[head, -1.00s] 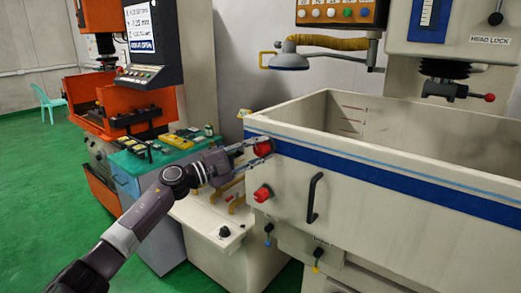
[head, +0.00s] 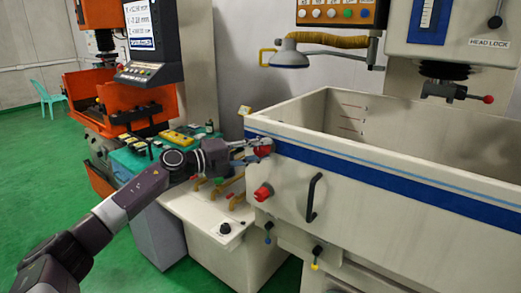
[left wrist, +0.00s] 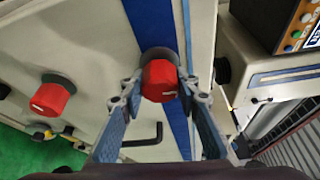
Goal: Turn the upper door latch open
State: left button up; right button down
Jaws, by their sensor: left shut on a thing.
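The upper door latch (head: 263,147) is a red knob at the left end of the blue stripe on the tank's front. The right gripper is in neither current view.
A black door handle (head: 314,197) stands out from the tank front, right of the latches. A teal bench (head: 130,162) with small parts and an orange machine (head: 85,90) are at the left. Green floor is open at far left.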

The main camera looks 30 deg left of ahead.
dwell(0.3)
pick_arm(q)
jog(key=o, duration=1.2)
jog(key=shift+c, duration=0.2)
jog(key=shift+f+v, duration=0.1)
jog(key=shift+v, duration=1.7)
jog(key=shift+f+v, duration=0.15)
jog(key=shift+v, duration=1.6)
jog(key=shift+r+v, duration=0.2)
jog(key=shift+v, duration=2.25)
